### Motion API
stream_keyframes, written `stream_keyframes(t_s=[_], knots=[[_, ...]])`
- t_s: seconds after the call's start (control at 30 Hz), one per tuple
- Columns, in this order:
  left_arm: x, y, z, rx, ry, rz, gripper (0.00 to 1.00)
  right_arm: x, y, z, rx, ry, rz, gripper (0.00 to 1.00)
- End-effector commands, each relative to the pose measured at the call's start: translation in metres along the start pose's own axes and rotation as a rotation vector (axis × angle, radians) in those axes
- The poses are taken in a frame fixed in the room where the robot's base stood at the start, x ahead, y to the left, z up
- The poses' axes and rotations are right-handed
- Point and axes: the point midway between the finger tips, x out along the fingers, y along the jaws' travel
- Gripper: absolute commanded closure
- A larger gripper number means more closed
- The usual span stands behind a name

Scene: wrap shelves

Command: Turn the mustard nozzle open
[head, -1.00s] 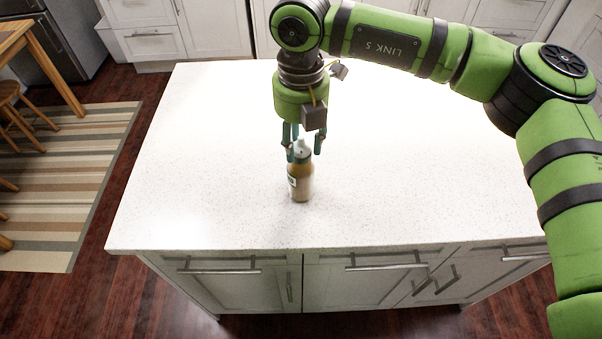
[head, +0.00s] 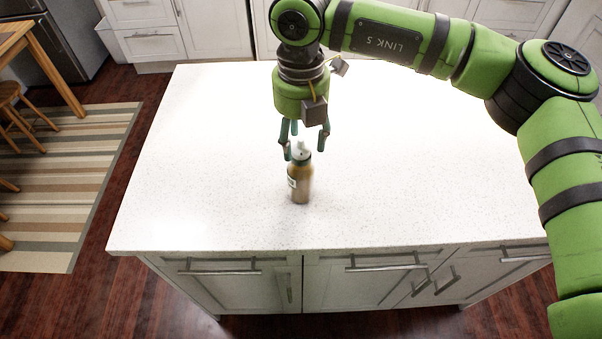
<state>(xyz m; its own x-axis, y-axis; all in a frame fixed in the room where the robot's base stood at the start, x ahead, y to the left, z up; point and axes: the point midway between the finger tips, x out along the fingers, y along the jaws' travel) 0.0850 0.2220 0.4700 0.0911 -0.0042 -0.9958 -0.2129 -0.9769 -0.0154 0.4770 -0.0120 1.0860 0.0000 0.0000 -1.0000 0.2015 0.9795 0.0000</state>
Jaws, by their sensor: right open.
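The mustard bottle (head: 300,186) stands upright on the white counter, brownish-yellow with a white label on its left side. Its pale nozzle (head: 303,147) points up from a dark collar at the top. My right gripper (head: 304,152) points down over the bottle, its teal fingers open and spread to either side of the nozzle. A gap shows between the fingers and the nozzle. Whether the nozzle is turned open cannot be told at this size. My left gripper is not in view.
The white counter island (head: 200,160) is otherwise bare, with free room all around the bottle. Its front edge has cabinet doors and bar handles (head: 384,266) below. A wooden table (head: 30,45) and stool stand at the far left on a striped rug.

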Motion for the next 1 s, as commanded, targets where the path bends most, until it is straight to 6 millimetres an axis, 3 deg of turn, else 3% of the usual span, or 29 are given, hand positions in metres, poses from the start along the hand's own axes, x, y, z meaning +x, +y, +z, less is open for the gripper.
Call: stream_keyframes(t_s=[0.63, 1.0], knots=[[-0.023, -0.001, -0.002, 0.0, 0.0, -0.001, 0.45, -0.055, 0.0, 0.0, 0.0, -0.001, 0.001, 0.45], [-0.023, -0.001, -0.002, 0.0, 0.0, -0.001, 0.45, -0.058, 0.0, 0.0, 0.0, 0.0, 0.0, 0.45]])
